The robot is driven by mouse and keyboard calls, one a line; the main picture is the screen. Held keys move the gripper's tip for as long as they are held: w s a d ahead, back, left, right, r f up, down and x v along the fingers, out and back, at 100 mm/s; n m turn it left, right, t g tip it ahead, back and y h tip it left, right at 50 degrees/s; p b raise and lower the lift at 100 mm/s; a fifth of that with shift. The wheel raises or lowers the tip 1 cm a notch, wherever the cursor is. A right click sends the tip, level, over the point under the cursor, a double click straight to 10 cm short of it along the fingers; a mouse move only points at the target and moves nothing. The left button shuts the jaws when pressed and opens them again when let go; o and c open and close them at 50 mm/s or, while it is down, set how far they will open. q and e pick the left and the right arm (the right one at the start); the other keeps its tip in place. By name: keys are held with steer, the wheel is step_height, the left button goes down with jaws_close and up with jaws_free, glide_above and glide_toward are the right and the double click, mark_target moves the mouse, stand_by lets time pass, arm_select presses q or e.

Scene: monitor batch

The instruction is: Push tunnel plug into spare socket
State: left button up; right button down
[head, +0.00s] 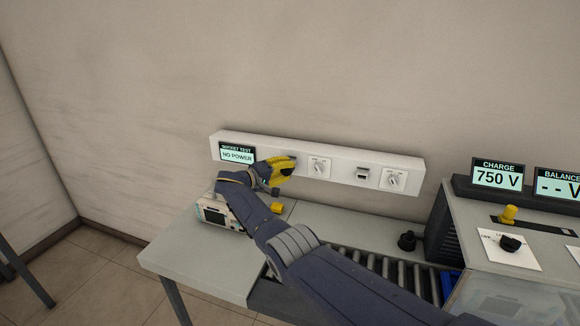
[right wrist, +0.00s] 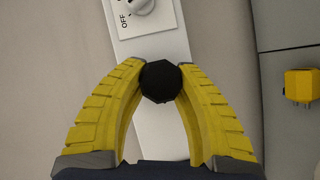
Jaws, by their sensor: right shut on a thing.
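My right gripper (head: 281,170) is at the left part of the white socket strip (head: 340,150) on the wall. Its yellow fingers are shut on a black plug (right wrist: 160,82), whose round back shows between the fingertips in the right wrist view. The plug is at or just in front of the left socket, which the fingers and plug mostly hide; I cannot tell whether it is seated. The right socket (head: 362,173) is in plain view with nothing in it. The socket test display (head: 237,153) reads NO POWER. My left gripper is not in view.
Rotary switches stand beside the left socket (head: 319,167) and right socket (head: 394,180). A yellow plug (head: 278,208) and a grey device (head: 214,214) sit on the table (head: 180,250) near my arm. A black piece (head: 407,241) stands near the rollers (head: 390,272). The charge display (head: 498,174) reads 750 V.

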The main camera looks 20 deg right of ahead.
steer(key=shift+w+d, duration=0.1)
stand_by(0.8)
steer(key=c, duration=1)
jaws_free()
steer(key=shift+o, duration=0.2)
